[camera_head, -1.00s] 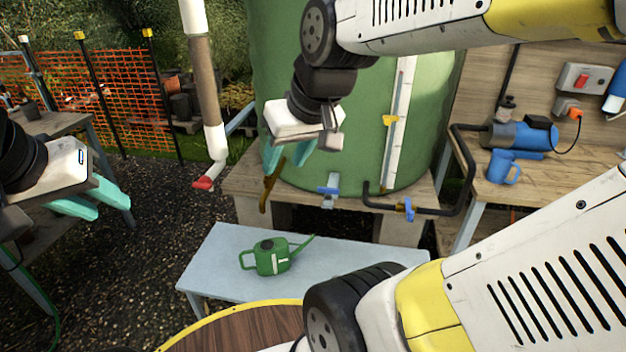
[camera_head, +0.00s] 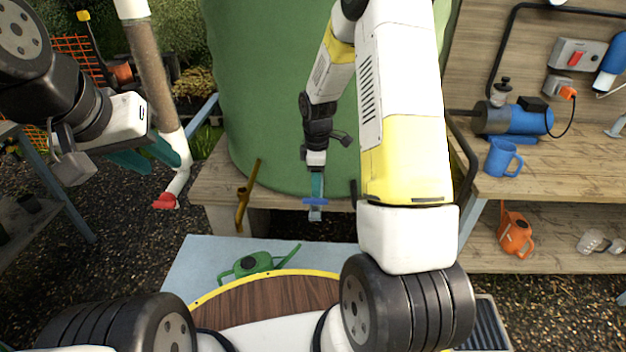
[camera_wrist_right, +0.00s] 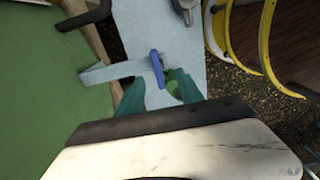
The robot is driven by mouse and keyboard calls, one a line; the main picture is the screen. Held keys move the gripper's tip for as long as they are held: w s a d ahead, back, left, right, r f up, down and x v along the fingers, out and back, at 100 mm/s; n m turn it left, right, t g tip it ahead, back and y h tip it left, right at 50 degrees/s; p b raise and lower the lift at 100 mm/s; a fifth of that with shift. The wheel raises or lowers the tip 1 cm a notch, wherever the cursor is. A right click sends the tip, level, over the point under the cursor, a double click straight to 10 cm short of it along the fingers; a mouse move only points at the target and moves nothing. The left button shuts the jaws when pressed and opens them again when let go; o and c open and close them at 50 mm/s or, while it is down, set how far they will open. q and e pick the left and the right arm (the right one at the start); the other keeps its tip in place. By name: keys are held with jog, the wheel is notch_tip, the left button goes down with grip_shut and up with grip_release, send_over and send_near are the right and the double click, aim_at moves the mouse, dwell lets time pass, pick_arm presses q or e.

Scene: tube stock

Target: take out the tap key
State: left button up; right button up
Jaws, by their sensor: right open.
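A blue tap key (camera_head: 315,202) sits crosswise on the pale grey tap (camera_head: 315,215) low at the front of the green tank (camera_head: 270,100). In the right wrist view the blue key (camera_wrist_right: 157,68) shows on the tap spout (camera_wrist_right: 110,72). My right gripper (camera_head: 317,186) is directly above the key in the head view. In the wrist view its teal fingers (camera_wrist_right: 158,92) are apart, with the key just beyond their tips; contact cannot be told. My left gripper (camera_head: 148,157) is at the far left beside the downpipe, its teal fingers apart and empty.
A brass fitting (camera_head: 242,207) stands at the stand's front edge, left of the tap. A green watering can (camera_head: 250,264) is on the pale blue bench (camera_head: 200,260) below. A red-ended downpipe (camera_head: 165,201) hangs near my left gripper.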

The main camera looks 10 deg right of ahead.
aim_at(315, 199)
jog(key=f, duration=0.8)
jog(key=shift+w+a, duration=0.15)
jog(key=shift+w, duration=0.15)
grip_shut()
